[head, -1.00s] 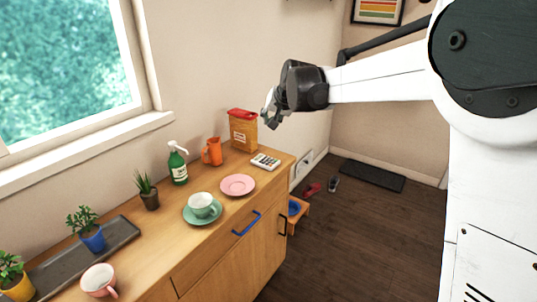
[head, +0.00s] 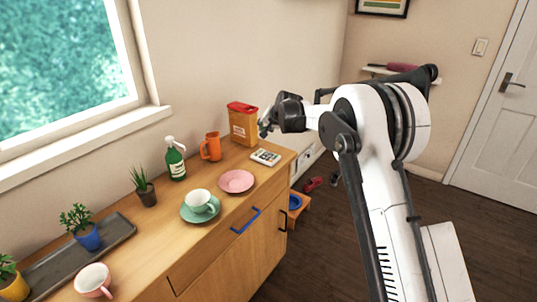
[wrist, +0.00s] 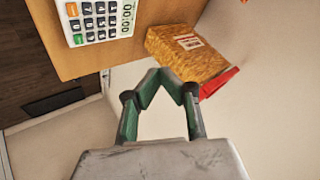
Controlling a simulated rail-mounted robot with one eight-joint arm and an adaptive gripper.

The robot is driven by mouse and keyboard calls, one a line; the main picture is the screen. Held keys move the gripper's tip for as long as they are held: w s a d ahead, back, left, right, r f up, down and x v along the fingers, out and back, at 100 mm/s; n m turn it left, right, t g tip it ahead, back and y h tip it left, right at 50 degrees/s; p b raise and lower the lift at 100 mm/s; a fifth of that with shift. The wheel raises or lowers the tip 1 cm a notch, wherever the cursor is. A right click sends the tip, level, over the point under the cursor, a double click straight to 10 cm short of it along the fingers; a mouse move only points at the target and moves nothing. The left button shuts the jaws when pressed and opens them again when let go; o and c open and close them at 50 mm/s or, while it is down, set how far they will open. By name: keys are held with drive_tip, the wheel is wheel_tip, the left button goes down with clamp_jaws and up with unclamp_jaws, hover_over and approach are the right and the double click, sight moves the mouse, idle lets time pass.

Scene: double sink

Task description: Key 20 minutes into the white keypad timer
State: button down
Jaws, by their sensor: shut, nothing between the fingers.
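The white keypad timer (head: 265,157) lies on the wooden counter near its right end. In the wrist view the timer (wrist: 97,20) is at the upper left, partly cut off by the top edge. Its grey, orange and green keys show, and its display seems to read 00:00. My gripper (head: 265,130) is above the counter, over and slightly behind the timer in the head view, apart from it. In the wrist view my gripper (wrist: 160,74) has its fingertips together with nothing between them, and the timer lies off to their left.
An orange box with a red lid (head: 243,124) stands close by against the wall. The counter's right end is near.

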sight(264, 154)
drive_tip(key=shift+w+f, duration=0.25)
drive_tip(key=shift+f, duration=0.1)
wheel_tip(264, 154, down, 8)
drive_tip(key=b, duration=0.3)
drive_tip(key=shift+f+b, duration=0.4)
drive_tip(key=shift+b, duration=0.05)
drive_tip(key=shift+f, duration=0.15)
idle(1.4)
drive_tip(key=shift+f+b, duration=0.25)
drive_tip(key=shift+b, duration=0.15)
